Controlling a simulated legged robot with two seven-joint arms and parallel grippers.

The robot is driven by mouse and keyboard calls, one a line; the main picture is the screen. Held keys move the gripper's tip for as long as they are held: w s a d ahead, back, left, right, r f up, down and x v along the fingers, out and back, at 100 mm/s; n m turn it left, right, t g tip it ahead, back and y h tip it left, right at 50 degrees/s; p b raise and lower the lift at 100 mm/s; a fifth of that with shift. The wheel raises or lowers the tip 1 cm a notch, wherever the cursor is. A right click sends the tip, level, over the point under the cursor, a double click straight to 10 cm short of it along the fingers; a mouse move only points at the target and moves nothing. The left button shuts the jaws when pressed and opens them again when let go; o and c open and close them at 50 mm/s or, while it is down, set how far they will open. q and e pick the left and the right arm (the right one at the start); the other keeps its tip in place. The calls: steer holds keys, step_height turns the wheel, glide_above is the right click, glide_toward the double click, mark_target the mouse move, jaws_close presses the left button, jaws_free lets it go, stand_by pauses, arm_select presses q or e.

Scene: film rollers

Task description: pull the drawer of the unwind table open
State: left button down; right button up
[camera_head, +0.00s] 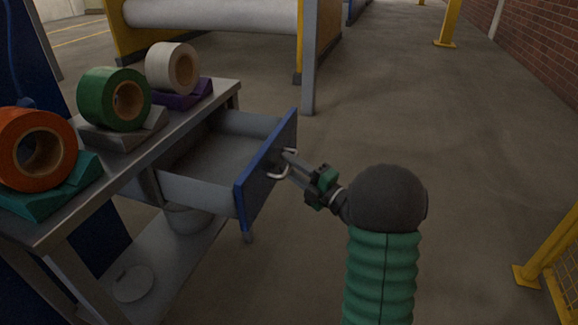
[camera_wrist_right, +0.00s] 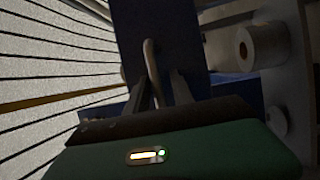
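The unwind table (camera_head: 60,222) is a grey metal bench at the left in the head view. Its drawer (camera_head: 195,190) is pulled well out, with grey walls and a blue front (camera_head: 262,172). The drawer looks empty where its inside shows. A pale U-shaped handle (camera_head: 279,176) is on the blue front and also shows in the wrist view (camera_wrist_right: 151,58). My right gripper (camera_head: 289,168) is at the handle. In the wrist view its two fingers (camera_wrist_right: 161,85) stand apart on either side of the handle, with a gap visible. My left gripper is out of view.
Orange (camera_head: 18,150), green (camera_head: 95,95) and white (camera_head: 165,65) rolls rest on coloured cradles on the table top. A lower shelf holds a bucket (camera_head: 188,218). A yellow-framed roller machine (camera_head: 215,15) stands behind. Floor to the right is clear up to a yellow barrier (camera_head: 560,250).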

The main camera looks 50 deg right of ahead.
steer(key=shift+o, duration=0.2)
steer(key=shift+s+r, duration=0.1)
steer(key=s+f+p, duration=0.3)
steer(key=s+p, duration=0.1)
steer(key=s, duration=1.2)
steer(key=shift+s, duration=0.2)
steer(key=shift+s+f, duration=0.1)
